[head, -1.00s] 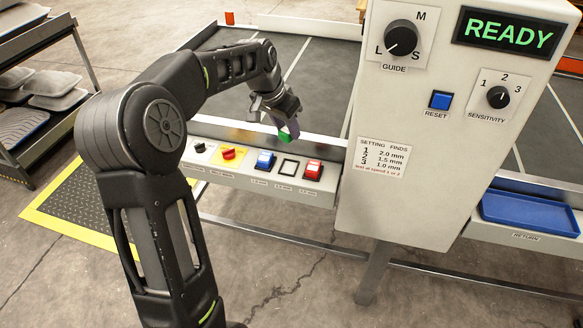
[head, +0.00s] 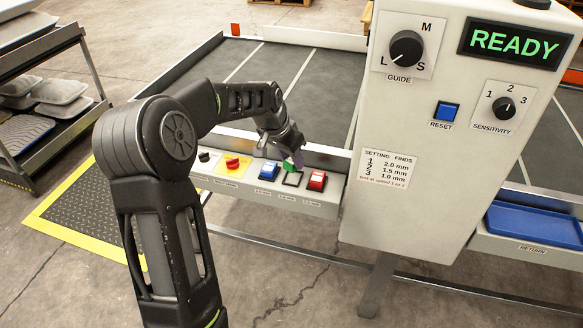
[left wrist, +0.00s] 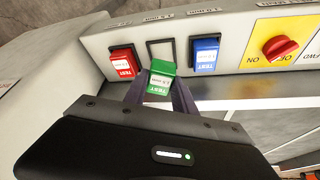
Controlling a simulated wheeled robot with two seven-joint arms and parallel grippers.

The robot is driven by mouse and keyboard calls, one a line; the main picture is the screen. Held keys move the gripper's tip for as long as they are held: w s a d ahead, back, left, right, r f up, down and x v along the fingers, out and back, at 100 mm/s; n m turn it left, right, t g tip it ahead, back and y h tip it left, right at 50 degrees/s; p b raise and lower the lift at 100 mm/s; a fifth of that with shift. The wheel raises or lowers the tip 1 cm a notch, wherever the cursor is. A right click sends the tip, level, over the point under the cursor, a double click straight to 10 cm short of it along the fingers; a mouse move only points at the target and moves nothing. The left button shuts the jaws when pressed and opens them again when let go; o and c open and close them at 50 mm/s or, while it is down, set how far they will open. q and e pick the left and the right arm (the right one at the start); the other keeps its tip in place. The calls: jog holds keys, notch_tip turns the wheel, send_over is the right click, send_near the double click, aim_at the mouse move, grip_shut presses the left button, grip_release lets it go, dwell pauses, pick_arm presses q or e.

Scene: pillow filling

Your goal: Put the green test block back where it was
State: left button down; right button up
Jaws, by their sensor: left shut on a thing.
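The green test block (head: 288,167) is held in my left gripper (head: 293,160), which is shut on it. In the left wrist view the green block (left wrist: 160,78) sits between the fingertips with its white TEST label showing. It is near the empty black-outlined square (left wrist: 161,51) on the panel, which lies between the red test block (left wrist: 123,62) and the blue test block (left wrist: 204,54). In the head view the empty square (head: 292,179) is just below the green block. I cannot tell whether the block touches the panel. My right gripper is not in view.
A red knob (head: 232,163) on a yellow plate and a black knob (head: 204,156) are left of the blocks. The tall white control box (head: 400,210) with a READY display stands close on the right. A blue tray (head: 533,226) lies beyond it.

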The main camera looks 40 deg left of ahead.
aim_at(289, 162)
pick_arm(q)
notch_tip(289, 162, down, 3)
jog(key=shift+f, duration=0.2)
jog(key=shift+f, duration=0.15)
jog(key=c, duration=1)
grip_release()
